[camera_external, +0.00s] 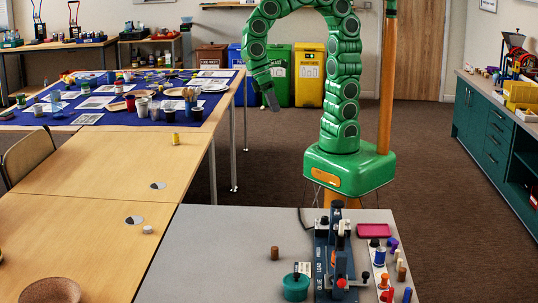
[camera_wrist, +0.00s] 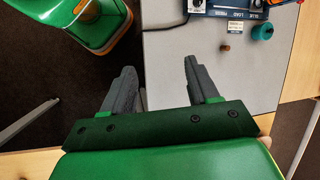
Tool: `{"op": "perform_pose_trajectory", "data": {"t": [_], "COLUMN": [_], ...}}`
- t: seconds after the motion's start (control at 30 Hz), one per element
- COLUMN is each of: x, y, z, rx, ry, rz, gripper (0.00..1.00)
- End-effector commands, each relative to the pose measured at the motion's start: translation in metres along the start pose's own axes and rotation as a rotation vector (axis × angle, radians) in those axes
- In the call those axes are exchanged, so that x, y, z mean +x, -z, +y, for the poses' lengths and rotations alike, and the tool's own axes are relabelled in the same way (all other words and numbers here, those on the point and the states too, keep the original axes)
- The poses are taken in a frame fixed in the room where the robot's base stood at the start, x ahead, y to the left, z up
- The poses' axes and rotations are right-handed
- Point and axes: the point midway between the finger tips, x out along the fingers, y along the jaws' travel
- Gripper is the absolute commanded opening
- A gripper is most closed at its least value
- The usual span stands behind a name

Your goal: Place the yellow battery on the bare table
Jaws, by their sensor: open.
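A small yellow object (camera_external: 175,138), which looks like the yellow battery, stands on the bare wooden table (camera_external: 110,165) at left in the external view. It is too small to make out details. My gripper (camera_external: 271,102) hangs in the air to the right of it and higher in the picture, apart from it. In the wrist view my gripper (camera_wrist: 156,72) has its two grey fingers spread with nothing between them. The yellow object does not show in the wrist view.
A grey worktop (camera_external: 215,250) carries a blue press (camera_external: 338,255), a teal pot (camera_external: 295,287), a brown cylinder (camera_external: 275,253) and several coloured pegs. Round dark-and-white discs (camera_external: 135,220) and a small white cylinder (camera_external: 148,229) lie on the wooden table. A blue-covered table (camera_external: 40,119) behind is crowded.

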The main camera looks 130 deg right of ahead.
Motion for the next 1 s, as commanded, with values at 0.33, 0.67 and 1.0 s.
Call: {"op": "perform_pose_trajectory", "data": {"t": [0.33, 0.67, 1.0], "x": [0.025, 0.039, 0.044], "y": [-0.081, -0.130, -0.144], "z": [0.032, 0.080, 0.101], "rx": [-0.259, -0.472, -0.550], "ry": [-0.200, -0.368, -0.427], "rz": [0.040, 0.086, 0.096], "gripper": [0.59, 0.59, 0.59]}}
